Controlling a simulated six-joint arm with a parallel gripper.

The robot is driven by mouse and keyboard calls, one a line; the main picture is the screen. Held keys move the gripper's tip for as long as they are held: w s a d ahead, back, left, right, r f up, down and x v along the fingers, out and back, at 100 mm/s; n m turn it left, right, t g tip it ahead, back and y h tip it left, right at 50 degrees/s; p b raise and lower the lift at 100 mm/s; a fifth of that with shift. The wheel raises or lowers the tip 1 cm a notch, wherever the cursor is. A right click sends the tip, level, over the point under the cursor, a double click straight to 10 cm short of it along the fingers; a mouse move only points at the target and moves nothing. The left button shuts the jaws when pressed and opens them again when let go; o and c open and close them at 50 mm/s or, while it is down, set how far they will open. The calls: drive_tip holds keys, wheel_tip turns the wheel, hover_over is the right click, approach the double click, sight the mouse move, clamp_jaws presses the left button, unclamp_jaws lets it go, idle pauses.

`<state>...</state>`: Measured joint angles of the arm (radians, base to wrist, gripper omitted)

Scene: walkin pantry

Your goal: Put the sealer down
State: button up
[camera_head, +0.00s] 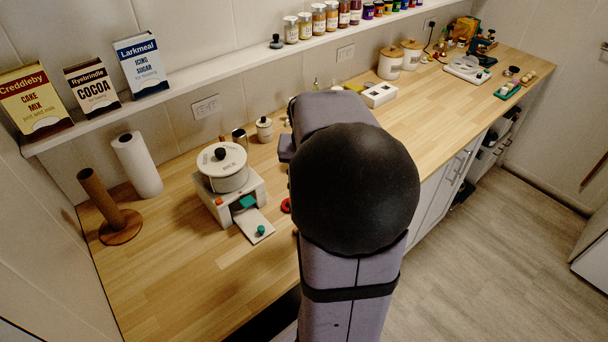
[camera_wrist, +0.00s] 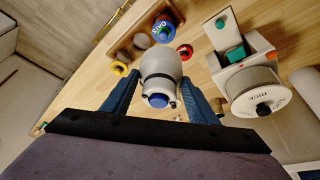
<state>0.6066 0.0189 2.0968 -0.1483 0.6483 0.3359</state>
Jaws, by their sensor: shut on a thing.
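In the wrist view my gripper (camera_wrist: 160,82) has its two blue fingers on either side of a pale grey, rounded body with a dark band and a blue knob, which I take to be the sealer (camera_wrist: 161,65). The fingers are shut on it. Its far end points toward a wooden tray (camera_wrist: 128,28) and a blue-and-green ringed item (camera_wrist: 164,29) on the counter. I cannot tell whether it touches the counter. In the head view my arm hides both the gripper and the sealer.
A white canister dispenser (camera_head: 223,168) with an extended chute stands left of my arm; it also shows in the wrist view (camera_wrist: 256,90). Red (camera_wrist: 185,51) and yellow (camera_wrist: 120,68) rings lie near the sealer. A paper roll (camera_head: 137,165) stands back left. The front-left counter (camera_head: 165,275) is clear.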

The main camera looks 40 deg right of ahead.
drive_tip(key=w+d+f+n+t+y+b, duration=0.1)
drive_tip(key=w+d+f+n+b, duration=0.25)
drive_tip(key=w, duration=0.85)
drive_tip(key=w+d+f+n+t+y+b, duration=0.15)
drive_tip(key=w+f+n, duration=0.35)
drive_tip(key=w, duration=0.7)
drive_tip(key=shift+m+g, duration=0.55)
drive_tip(key=shift+s+a+f+p, duration=0.2)
drive_tip(key=shift+f+p, duration=0.5)
drive_tip(key=shift+f, duration=1.85)
drive_tip(key=shift+w+a+f+p, duration=0.2)
drive_tip(key=shift+f+p, duration=0.45)
drive_tip(key=shift+f, duration=1.85)
drive_tip(key=shift+s+f, duration=0.15)
drive_tip(key=shift+f, duration=0.15)
drive_tip(key=shift+f, duration=0.25)
drive_tip(key=o, duration=1.3)
drive_tip(key=shift+r, duration=0.1)
